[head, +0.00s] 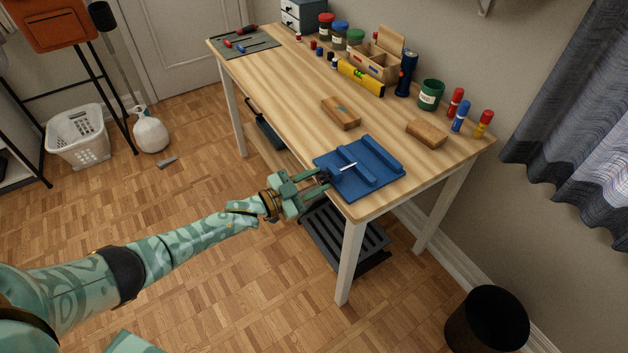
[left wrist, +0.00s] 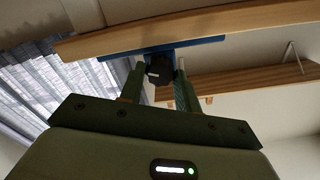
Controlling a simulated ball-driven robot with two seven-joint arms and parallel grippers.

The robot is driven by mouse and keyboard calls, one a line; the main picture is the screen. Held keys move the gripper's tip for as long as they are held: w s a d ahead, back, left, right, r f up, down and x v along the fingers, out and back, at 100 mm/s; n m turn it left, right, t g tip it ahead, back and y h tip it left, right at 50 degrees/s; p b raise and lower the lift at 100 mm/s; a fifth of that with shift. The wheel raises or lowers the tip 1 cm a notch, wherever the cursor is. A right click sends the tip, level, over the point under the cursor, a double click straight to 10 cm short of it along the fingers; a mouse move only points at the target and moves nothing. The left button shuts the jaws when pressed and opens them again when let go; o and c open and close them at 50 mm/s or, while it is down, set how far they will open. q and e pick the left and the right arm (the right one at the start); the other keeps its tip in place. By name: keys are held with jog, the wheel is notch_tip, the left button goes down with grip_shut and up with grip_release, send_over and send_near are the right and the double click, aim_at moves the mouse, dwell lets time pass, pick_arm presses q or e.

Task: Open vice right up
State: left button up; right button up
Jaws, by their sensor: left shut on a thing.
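The blue vice (head: 378,161) sits at the front edge of the wooden desk, near its right front corner. It has two raised blue jaws with a clear gap between them, and a pale metal screw shows by the front jaw. My left gripper (head: 325,178) reaches it from the front left and is shut on the vice's dark handle knob. In the left wrist view the dark knob (left wrist: 160,70) is between the two fingers, with the blue vice base (left wrist: 200,43) behind it. My right gripper is not in view.
Two wooden blocks (head: 341,112) (head: 427,133) lie behind the vice on the desk (head: 290,100). A yellow level (head: 361,78), a green cup (head: 431,95), markers and jars stand along the back. A black bin (head: 487,322) stands on the floor at right.

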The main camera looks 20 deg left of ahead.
pick_arm(q)
jog(key=n, duration=0.5)
jog(key=shift+a+n+p, duration=0.15)
jog(key=shift+n+p, duration=0.15)
jog(key=shift+p, duration=0.1)
jog(key=n, duration=0.4)
jog(key=shift+f, duration=0.15)
jog(key=n, duration=0.5)
jog(key=shift+n, duration=0.4)
jog(key=shift+f+n, duration=0.15)
jog(key=shift+n, duration=2.15)
jog(key=o, duration=1)
